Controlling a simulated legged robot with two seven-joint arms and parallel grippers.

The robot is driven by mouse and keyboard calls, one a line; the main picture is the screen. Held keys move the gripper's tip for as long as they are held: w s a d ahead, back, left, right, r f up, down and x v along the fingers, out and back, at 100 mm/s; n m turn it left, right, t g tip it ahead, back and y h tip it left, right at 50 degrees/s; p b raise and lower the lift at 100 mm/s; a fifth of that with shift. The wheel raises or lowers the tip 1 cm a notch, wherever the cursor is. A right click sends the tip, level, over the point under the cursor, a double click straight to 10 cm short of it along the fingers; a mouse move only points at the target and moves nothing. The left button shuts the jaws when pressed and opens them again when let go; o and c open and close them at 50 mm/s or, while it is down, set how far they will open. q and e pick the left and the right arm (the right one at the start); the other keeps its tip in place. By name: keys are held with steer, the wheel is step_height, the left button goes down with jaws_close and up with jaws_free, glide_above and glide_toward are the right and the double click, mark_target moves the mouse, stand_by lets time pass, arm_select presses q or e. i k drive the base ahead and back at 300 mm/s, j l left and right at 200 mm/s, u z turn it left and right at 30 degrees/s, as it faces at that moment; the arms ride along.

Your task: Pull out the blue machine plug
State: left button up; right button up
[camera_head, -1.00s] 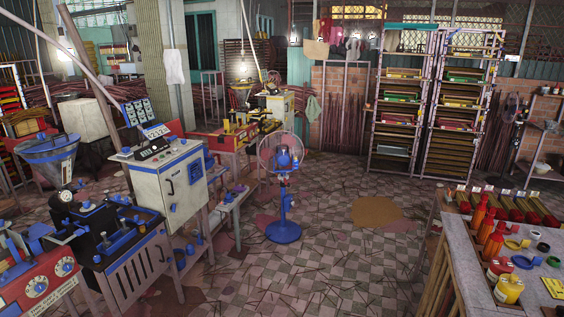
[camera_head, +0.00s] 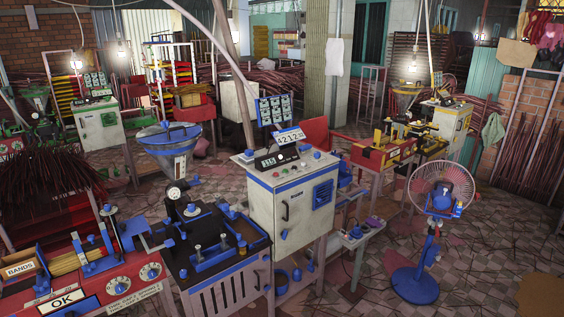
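The blue machine stands in the middle foreground. Its white and blue control cabinet (camera_head: 292,222) carries a small display reading digits and a panel of gauges (camera_head: 278,111). A blue hopper (camera_head: 168,139) stands behind its left side, and a black and blue extruder bench (camera_head: 215,245) is in front. A low side table (camera_head: 357,232) at the cabinet's right holds small blue and purple items, too small to identify. I cannot make out the plug. Neither of my grippers is in view.
A blue stand fan (camera_head: 415,284) stands on the tiled floor to the right. A red machine (camera_head: 120,283) with dials and an OK sign is at the lower left. A yellow machine (camera_head: 400,150) is behind.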

mark_target(249, 153)
steer(key=i+l+u, duration=0.2)
steer(key=i+u, duration=0.15)
steer(key=i+l+u, duration=0.15)
steer(key=u, duration=0.35)
steer(key=i+l+u, duration=0.1)
steer(key=l+u, duration=0.35)
steer(key=j, duration=0.15)
